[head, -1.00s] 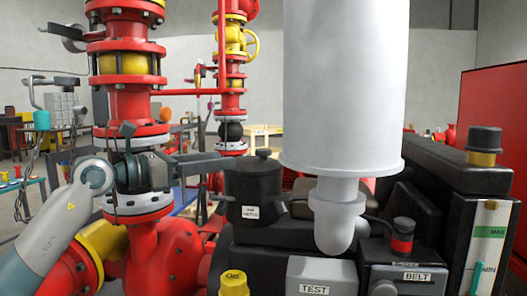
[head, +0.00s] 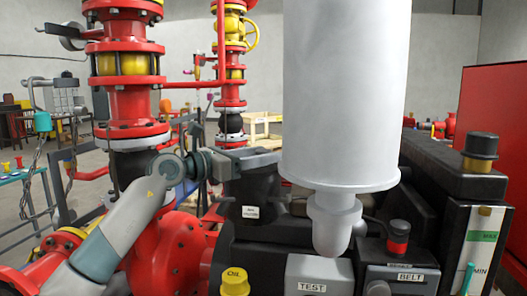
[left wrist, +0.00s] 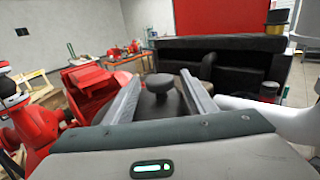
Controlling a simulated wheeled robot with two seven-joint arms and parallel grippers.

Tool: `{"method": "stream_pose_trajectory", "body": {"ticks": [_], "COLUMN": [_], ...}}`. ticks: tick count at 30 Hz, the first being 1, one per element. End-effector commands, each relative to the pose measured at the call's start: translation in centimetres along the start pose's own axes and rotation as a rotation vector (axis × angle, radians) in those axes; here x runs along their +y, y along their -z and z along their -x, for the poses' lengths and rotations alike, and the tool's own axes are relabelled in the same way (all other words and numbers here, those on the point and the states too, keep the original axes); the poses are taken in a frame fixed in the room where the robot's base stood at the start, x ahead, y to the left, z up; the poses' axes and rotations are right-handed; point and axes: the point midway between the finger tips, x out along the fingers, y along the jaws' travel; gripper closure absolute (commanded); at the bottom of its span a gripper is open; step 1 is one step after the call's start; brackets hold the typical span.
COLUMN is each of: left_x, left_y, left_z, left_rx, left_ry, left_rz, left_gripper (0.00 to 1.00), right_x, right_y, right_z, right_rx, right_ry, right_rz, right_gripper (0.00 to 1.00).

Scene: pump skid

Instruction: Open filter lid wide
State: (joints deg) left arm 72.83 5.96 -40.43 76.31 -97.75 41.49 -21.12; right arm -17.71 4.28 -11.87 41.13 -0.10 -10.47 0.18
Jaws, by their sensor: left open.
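The black air filter housing (head: 254,192), with a white label on its front, stands left of the big grey cylinder in the head view. My left gripper (head: 258,158) is at its top and hides most of the lid there. In the left wrist view the dark round lid (left wrist: 163,106) with its knob (left wrist: 159,83) shows between the two fingers of my left gripper (left wrist: 161,92). The fingers are apart, one on each side of the knob. I cannot tell whether they touch the lid. My right gripper is not in view.
The large grey cylinder (head: 345,95) and its elbow (head: 333,222) stand close to the right of the filter. A red valve column (head: 133,100) rises behind my left arm. The TEST box (head: 318,272) and yellow OIL cap (head: 235,281) are in front.

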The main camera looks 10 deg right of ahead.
Motion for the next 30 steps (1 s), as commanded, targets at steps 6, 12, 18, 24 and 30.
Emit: {"method": "stream_pose_trajectory", "body": {"ticks": [6, 12, 18, 24, 30], "left_x": [0.01, 0.01, 0.02, 0.04, 0.16], "left_y": [0.02, 0.04, 0.03, 0.02, -0.19], "left_z": [-0.60, -0.60, -0.58, -0.56, -0.39], "left_rx": [0.000, 0.000, 0.001, -0.001, -0.019], "left_ry": [-0.001, -0.001, -0.001, -0.001, -0.001], "left_rz": [-0.001, -0.001, -0.001, 0.000, 0.018], "left_gripper": [0.49, 0.49, 0.87, 1.00, 1.00], "right_x": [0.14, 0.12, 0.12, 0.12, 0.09], "right_y": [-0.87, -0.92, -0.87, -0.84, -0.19], "right_z": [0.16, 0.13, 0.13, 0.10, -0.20], "right_rx": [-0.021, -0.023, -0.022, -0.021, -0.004], "right_ry": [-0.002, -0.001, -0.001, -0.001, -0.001], "right_rz": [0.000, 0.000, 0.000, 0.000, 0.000], "right_gripper": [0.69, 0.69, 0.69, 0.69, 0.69]}}
